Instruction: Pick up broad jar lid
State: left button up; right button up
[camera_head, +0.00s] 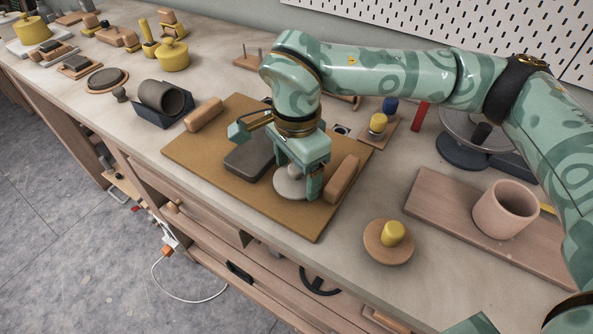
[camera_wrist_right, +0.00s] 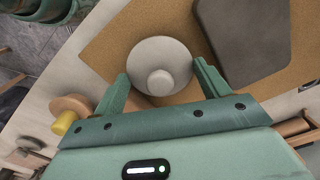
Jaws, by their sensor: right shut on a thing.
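The broad jar lid (camera_head: 289,188) is a pale grey-white disc with a small round knob, lying at the front right part of the brown mat (camera_head: 200,150). It shows whole in the right wrist view (camera_wrist_right: 150,50), its knob facing the camera. My right gripper (camera_head: 300,181) reaches down over the lid from above. Its two fingers stand on opposite sides of the lid and are shut on it; they partly hide it in the head view. I cannot see a clear gap between lid and mat. My left gripper is not in view.
A dark grey slab (camera_head: 250,157) lies left of the lid, and a wooden roller (camera_head: 342,179) lies close on its right. A wooden disc with a yellow knob (camera_head: 392,234) stands near the front edge. A pink cup (camera_head: 505,209) stands on a board at right.

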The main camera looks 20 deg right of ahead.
pick_arm(q)
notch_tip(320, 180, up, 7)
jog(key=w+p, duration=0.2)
jog(key=p, duration=0.5)
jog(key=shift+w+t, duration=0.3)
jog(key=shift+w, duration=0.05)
pick_arm(e)
notch_tip(320, 180, up, 28)
jog(key=shift+f, duration=0.25)
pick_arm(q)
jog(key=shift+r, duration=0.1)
pick_arm(e)
jog(key=shift+o, duration=1.4)
jog(key=shift+c, duration=1.4)
pick_arm(q)
jog(key=shift+p, duration=0.3)
